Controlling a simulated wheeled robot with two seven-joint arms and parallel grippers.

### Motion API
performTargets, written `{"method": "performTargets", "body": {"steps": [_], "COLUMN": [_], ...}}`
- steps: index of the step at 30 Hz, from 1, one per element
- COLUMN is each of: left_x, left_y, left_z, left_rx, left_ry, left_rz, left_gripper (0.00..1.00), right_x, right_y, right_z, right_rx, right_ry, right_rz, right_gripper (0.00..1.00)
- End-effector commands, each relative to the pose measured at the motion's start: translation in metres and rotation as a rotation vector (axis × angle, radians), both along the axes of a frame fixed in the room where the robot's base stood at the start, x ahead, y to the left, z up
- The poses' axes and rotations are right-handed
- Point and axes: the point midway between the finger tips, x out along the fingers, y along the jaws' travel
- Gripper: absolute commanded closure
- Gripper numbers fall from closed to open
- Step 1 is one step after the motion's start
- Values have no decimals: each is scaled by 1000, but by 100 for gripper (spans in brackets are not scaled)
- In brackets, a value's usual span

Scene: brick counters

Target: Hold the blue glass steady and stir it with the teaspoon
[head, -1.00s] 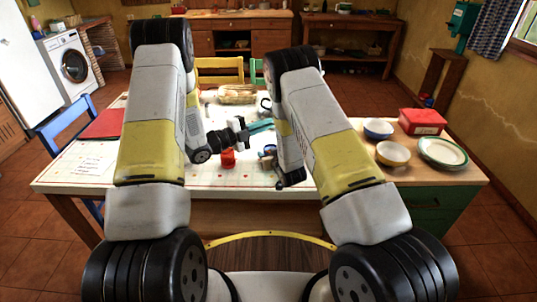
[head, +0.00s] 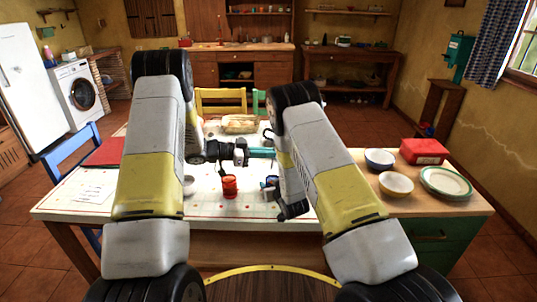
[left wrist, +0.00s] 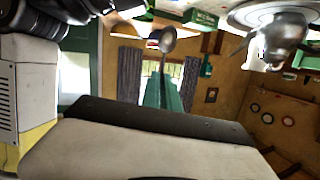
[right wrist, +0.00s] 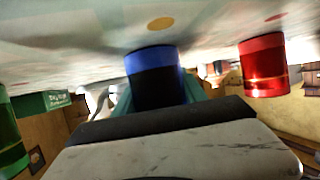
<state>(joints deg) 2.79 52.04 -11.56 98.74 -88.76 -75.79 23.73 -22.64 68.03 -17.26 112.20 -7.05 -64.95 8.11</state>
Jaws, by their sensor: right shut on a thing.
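The blue glass (head: 271,182) stands on the white table, partly hidden behind my right arm. In the right wrist view the blue glass (right wrist: 153,73) sits between the teal fingers of my right gripper (right wrist: 165,95), which is shut on it. My left gripper (head: 262,153) points right, above and behind the blue glass. In the left wrist view the teaspoon (left wrist: 168,40) extends from the teal fingertips of my left gripper (left wrist: 164,88), which looks shut on its handle. That view is upside down, so the bowl points toward the table. The head view hides the spoon.
A green glass (right wrist: 10,135) shows in the right wrist view. Bowls (head: 396,184), a plate (head: 445,181) and a red box (head: 424,151) occupy the right counter.

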Motion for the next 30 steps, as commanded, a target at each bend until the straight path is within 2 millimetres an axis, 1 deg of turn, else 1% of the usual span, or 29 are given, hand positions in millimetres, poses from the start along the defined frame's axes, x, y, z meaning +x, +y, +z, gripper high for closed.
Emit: {"method": "performTargets", "body": {"steps": [3,8,25,30], "left_x": [1,1,1,2], "left_y": [0,-2,-14,-11], "left_z": [-1,-7,-45,-56], "left_rx": [-8,-10,-8,-9], "left_ry": [34,38,38,36], "left_rz": [1,2,2,3], "left_gripper": [100,100,100,100], "right_x": [0,0,0,0], "right_y": [0,0,0,0], "right_z": [0,0,0,0], "right_rx": [0,0,0,0], "right_ry": [-1,-1,-1,-1], "right_rz": [0,0,0,0], "right_gripper": [97,97,97,97]}}
